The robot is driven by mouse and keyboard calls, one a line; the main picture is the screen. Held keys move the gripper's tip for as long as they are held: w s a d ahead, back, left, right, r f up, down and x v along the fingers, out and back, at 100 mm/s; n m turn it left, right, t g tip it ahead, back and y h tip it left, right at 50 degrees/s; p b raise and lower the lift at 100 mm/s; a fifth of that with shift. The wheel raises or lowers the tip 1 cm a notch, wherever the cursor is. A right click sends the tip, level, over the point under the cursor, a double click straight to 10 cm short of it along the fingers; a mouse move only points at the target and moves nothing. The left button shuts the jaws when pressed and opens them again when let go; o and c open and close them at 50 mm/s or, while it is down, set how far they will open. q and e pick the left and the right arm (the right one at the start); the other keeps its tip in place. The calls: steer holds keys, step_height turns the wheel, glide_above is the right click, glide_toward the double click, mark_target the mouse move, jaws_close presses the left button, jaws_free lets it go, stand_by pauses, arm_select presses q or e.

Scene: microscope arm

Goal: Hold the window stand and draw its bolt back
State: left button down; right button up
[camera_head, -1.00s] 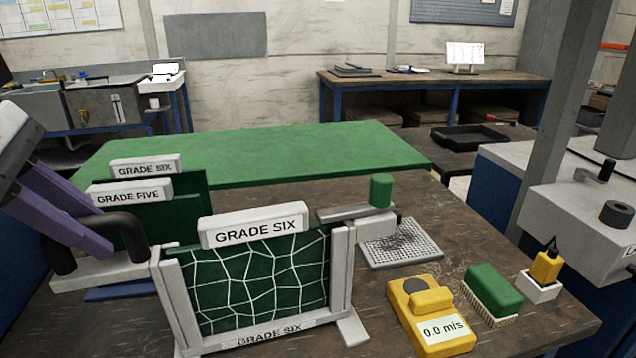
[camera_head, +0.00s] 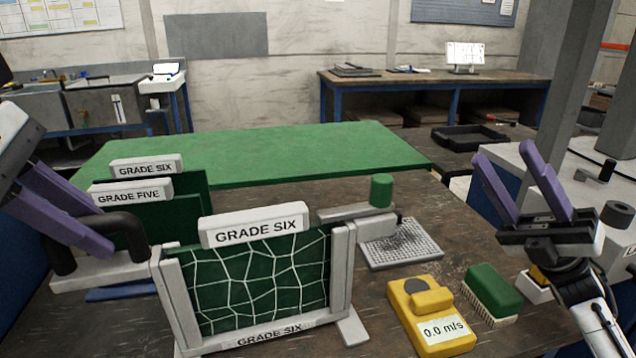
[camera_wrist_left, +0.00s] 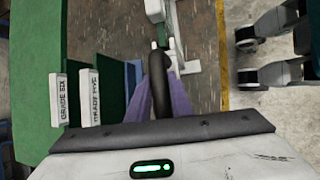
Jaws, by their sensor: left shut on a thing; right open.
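The window stand (camera_head: 340,270) is a pale frame standing on the dark table. It holds a green panel (camera_head: 262,285) with white crack lines, labelled GRADE SIX. At its upper right is a grey bolt bar with a green cylindrical knob (camera_head: 381,190). A black handle (camera_head: 120,222) joins the stand's left side. My left gripper (camera_head: 108,245), with purple fingers, is shut on this handle; the handle also shows between the fingers in the left wrist view (camera_wrist_left: 160,85). My right gripper (camera_head: 530,190) is open and empty, right of the knob and apart from it.
A grey mesh mat (camera_head: 420,250) lies behind and right of the stand. A yellow meter (camera_head: 430,315) and a green brush (camera_head: 493,288) sit at the table's front right. Two more labelled panels, GRADE SIX (camera_head: 146,167) and GRADE FIVE (camera_head: 130,193), stand behind left.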

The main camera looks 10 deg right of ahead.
mark_target(353, 204)
steer(key=w+a+f+n+g+h, duration=0.1)
steer(key=w+a+n+g+h, duration=0.1)
steer(key=a+n+g, duration=0.2)
steer(key=w+a+f+n+g+h, duration=0.1)
steer(key=w+a+n+g+h, duration=0.1)
steer(key=a+n+g, duration=0.2)
steer(key=w+a+f+n+g+h, duration=0.1)
steer(key=w+a+n+g+h, duration=0.1)
steer(key=a+n, duration=0.6)
steer(key=shift+w+a+f+g, duration=0.15)
steer(key=shift+a+g, duration=0.15)
steer(key=shift+a, duration=0.25)
steer(key=shift+w+a+f+g, duration=0.1)
steer(key=shift+w+a+g, duration=0.15)
steer(key=shift+a, duration=0.25)
steer(key=shift+w+a+f+g, duration=0.1)
steer(key=shift+a+g, duration=0.25)
steer(key=shift+a, duration=0.2)
